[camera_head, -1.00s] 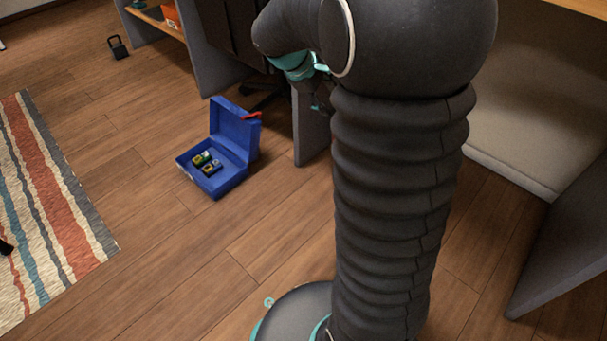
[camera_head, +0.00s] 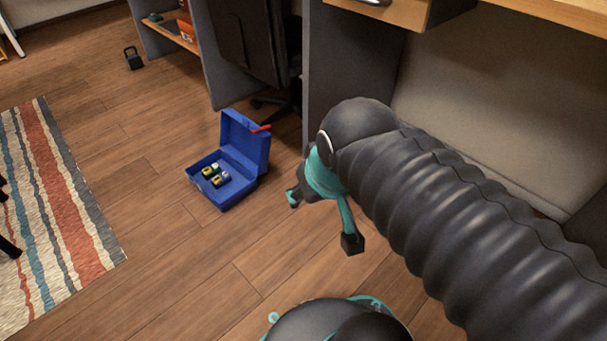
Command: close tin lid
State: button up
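A blue tin (camera_head: 221,205) stands on the wooden floor left of centre. Its lid (camera_head: 244,143) is raised, standing up at the back, with a red part (camera_head: 261,129) at its top edge. Several small yellow, green and white items (camera_head: 216,175) lie inside the tin. My arm reaches down from the right. My gripper (camera_head: 350,244) seems to be the dark tip at the end of the teal link, low over the floor to the right of the tin and apart from it.
A striped rug (camera_head: 62,215) lies at the left. Behind the tin are a dark office chair (camera_head: 262,60) and grey desk panels (camera_head: 348,85). A black kettlebell (camera_head: 133,58) stands on the floor at the back left. The floor in front of the tin is clear.

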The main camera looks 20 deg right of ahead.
aim_at(252, 150)
jog(key=u, duration=0.05)
jog(key=k, duration=0.45)
jog(key=z, duration=0.45)
jog(key=i, duration=1.5)
jog(key=u, duration=0.55)
